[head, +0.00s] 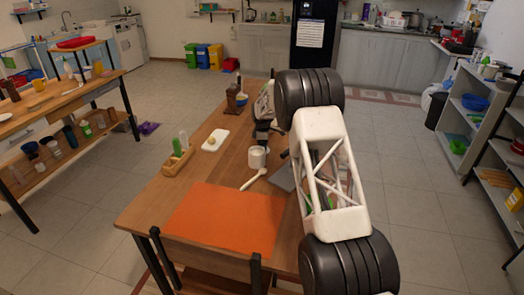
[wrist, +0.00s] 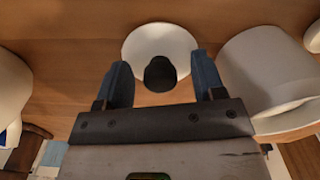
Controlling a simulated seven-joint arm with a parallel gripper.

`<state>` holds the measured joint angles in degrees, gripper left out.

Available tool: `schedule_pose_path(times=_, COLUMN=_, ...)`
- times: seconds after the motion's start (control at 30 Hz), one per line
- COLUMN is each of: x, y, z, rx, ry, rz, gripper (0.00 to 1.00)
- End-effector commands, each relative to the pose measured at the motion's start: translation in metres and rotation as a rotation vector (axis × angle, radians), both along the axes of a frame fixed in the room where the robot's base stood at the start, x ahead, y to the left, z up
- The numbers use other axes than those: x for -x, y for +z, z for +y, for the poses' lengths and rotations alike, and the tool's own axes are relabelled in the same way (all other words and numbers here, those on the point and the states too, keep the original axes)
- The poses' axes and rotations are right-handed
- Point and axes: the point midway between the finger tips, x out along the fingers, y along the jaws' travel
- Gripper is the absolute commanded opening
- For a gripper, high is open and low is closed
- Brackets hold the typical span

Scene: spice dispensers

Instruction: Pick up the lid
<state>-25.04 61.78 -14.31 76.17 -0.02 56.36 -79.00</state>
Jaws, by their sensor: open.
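The lid (wrist: 141,40) is a round white disc with a dark knob (wrist: 160,73) in its middle, seen in the wrist view on or just above the wooden table. My gripper (wrist: 161,62) is open, with its two blue-grey fingers on either side of the knob and gaps showing on both sides. In the head view my gripper is a dark shape at the table's far right part, largely covered by my arm. I cannot make out the lid there.
A white pot (head: 257,157) stands close by; a large white vessel (wrist: 265,70) is just right of the fingers in the wrist view. On the table (head: 150,205) are a white board (head: 216,140), a wooden rack (head: 176,163), a pale spoon (head: 252,180) and an orange mat (head: 225,218).

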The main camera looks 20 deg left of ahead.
Motion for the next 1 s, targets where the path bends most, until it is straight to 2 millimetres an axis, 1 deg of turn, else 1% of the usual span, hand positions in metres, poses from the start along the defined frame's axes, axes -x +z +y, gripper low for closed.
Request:
schedule_pose_path(times=0.57, x=-0.0001, y=-0.0013, z=0.0, rx=0.0, ry=0.0, rz=0.0, gripper=0.63)
schedule_pose_path(times=0.67, x=-0.0001, y=-0.0013, z=-0.0001, rx=0.0, ry=0.0, rz=0.0, gripper=0.49)
schedule_pose_path(times=0.9, x=-0.0001, y=-0.0013, z=-0.0001, rx=0.0, ry=0.0, rz=0.0, gripper=0.12)
schedule_pose_path(times=0.93, x=-0.0001, y=-0.0011, z=0.0, rx=0.0, ry=0.0, rz=-0.001, gripper=0.09)
schedule_pose_path(times=1.0, x=-0.0001, y=-0.0012, z=0.0, rx=0.0, ry=0.0, rz=-0.001, gripper=0.09)
